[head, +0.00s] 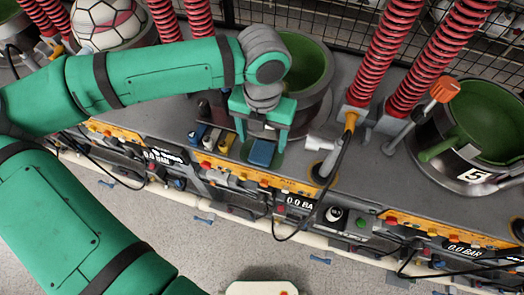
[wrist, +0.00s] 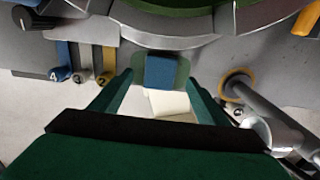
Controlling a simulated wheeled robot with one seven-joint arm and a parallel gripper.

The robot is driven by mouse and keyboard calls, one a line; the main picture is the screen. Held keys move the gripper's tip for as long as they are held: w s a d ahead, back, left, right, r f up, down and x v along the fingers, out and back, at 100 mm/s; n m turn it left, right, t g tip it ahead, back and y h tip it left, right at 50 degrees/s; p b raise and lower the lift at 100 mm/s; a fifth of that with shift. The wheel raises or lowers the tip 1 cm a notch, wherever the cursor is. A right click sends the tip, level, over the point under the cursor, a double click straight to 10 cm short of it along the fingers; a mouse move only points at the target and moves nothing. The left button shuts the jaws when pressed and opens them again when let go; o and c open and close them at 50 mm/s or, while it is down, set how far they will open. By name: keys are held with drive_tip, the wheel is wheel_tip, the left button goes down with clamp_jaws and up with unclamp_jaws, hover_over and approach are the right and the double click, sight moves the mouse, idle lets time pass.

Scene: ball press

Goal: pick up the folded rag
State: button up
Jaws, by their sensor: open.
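A small blue folded cloth-like piece, which I take for the folded rag (head: 262,153), lies on a dark green pad at the front of the machine top, below the middle pot. In the wrist view the rag (wrist: 160,71) shows between my fingers, toward their far ends. My gripper (head: 262,136) points down over it with the fingers apart, one on each side. The gripper also shows in the wrist view (wrist: 160,79), with nothing clamped. I cannot tell whether the fingers touch the rag or how high they are above it.
The middle pot (head: 305,75) stands close behind my gripper. Numbered levers (wrist: 82,62) are at its left, and a metal fitting (wrist: 262,118) is at its right. Red springs (head: 392,60), another pot (head: 485,120) and a ball (head: 105,22) stand farther off. Grey floor is in front.

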sight(262, 150)
drive_tip(key=shift+f, duration=2.2)
drive_tip(key=c, duration=1.2)
drive_tip(key=shift+r, duration=0.1)
